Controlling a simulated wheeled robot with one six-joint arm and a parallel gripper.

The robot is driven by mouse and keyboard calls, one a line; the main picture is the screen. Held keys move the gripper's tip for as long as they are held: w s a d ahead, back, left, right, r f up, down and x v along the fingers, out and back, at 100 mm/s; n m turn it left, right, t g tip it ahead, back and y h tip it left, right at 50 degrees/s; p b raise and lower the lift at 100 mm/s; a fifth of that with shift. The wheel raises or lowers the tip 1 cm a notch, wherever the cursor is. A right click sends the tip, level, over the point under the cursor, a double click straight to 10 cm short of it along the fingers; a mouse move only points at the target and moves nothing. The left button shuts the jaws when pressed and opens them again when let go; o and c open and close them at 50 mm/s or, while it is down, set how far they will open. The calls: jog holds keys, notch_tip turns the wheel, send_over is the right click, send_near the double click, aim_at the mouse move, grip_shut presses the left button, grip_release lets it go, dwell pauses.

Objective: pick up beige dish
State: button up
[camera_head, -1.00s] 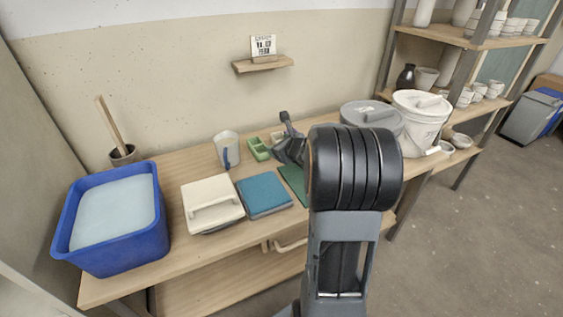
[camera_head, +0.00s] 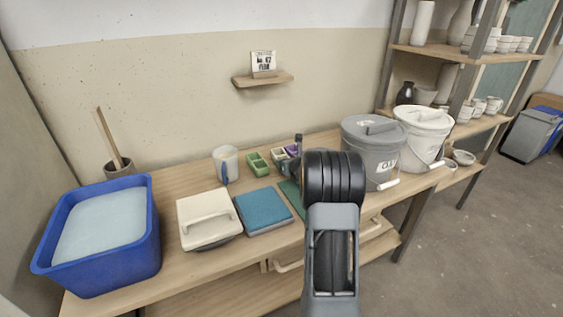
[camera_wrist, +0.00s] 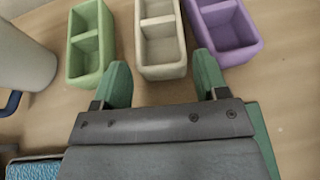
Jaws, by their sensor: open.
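The beige dish (camera_wrist: 161,40) is a small two-compartment tray in the top middle of the wrist view, between the green dish (camera_wrist: 90,42) and the purple dish (camera_wrist: 222,28). In the head view the beige dish (camera_head: 278,153) is small and partly covered by its neighbours and my arm. My gripper (camera_wrist: 163,80) is open and empty, its green fingertips pointing at the beige dish's near end. One finger lies toward each side of it. Whether they touch it cannot be told. My arm hides most of the gripper in the head view.
A white mug (camera_head: 227,160) stands left of the green dish (camera_head: 257,165). A blue book-like block (camera_head: 262,210), a white lidded box (camera_head: 208,217) and a blue tub (camera_head: 100,235) lie further left. A grey bucket (camera_head: 371,150) and a white bucket (camera_head: 423,132) stand right. A green mat (camera_wrist: 263,135) lies below my gripper.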

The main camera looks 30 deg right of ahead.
jog(key=x, duration=0.5)
jog(key=shift+f, duration=0.1)
jog(key=c, duration=0.7)
